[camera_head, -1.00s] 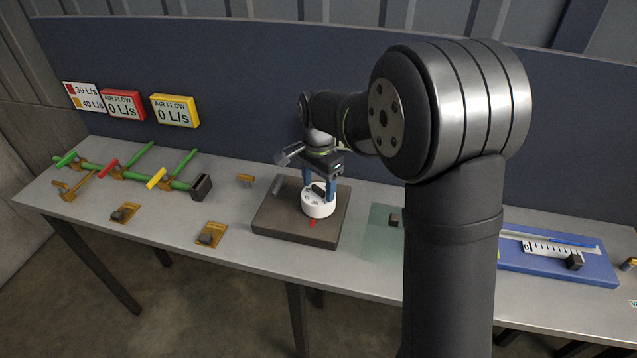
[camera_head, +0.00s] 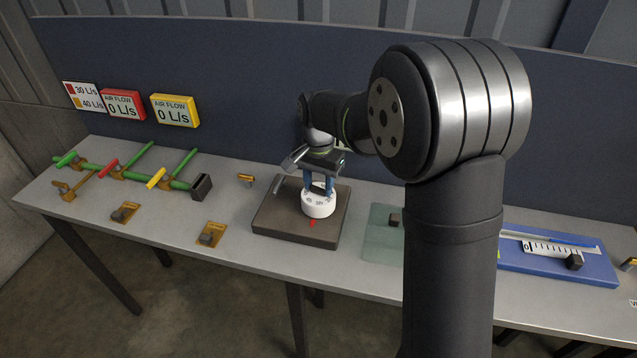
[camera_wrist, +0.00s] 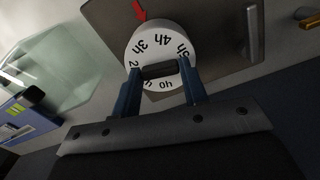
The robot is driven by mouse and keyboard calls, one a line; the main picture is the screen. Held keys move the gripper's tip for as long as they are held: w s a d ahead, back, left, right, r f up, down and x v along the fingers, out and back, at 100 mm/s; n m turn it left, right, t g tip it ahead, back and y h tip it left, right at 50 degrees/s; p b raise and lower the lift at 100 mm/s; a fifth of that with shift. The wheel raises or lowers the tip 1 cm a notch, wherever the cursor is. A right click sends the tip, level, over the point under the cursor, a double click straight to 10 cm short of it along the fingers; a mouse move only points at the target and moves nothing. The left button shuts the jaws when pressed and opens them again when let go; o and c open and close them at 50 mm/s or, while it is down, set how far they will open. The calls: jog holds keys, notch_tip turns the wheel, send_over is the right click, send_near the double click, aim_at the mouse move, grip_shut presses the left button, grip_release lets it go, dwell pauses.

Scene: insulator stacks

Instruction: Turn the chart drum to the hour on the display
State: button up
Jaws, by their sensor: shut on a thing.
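The white chart drum (camera_head: 318,206) stands on a dark brown base plate (camera_head: 275,220) in the middle of the table. In the wrist view the drum (camera_wrist: 135,56) carries black hour marks, with 3h and 4h on its upper side. The red arrow (camera_wrist: 139,9) on the base points between 3h and 4h, somewhat nearer 4h. My gripper (camera_head: 318,190) reaches down over the drum. Its blue fingers are shut on the dark grip bar (camera_wrist: 159,70) on top of the drum. No hour display is readable; my arm hides part of the back panel.
Air flow displays (camera_head: 174,110) hang on the panel at left. Green pipes (camera_head: 135,175) with levers lie below them. A glass plate (camera_head: 379,240) with a dark block is right of the base. A blue ruler board (camera_head: 540,270) lies at far right.

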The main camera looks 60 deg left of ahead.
aim_at(319, 188)
jog(key=n, duration=0.6)
dwell(0.6)
jog(key=o, duration=1)
notch_tip(319, 188, up, 18)
jog(key=shift+f, duration=0.25)
jog(key=shift+f, duration=0.1)
notch_tip(319, 188, down, 17)
jog(key=shift+f, duration=0.15)
dwell(0.6)
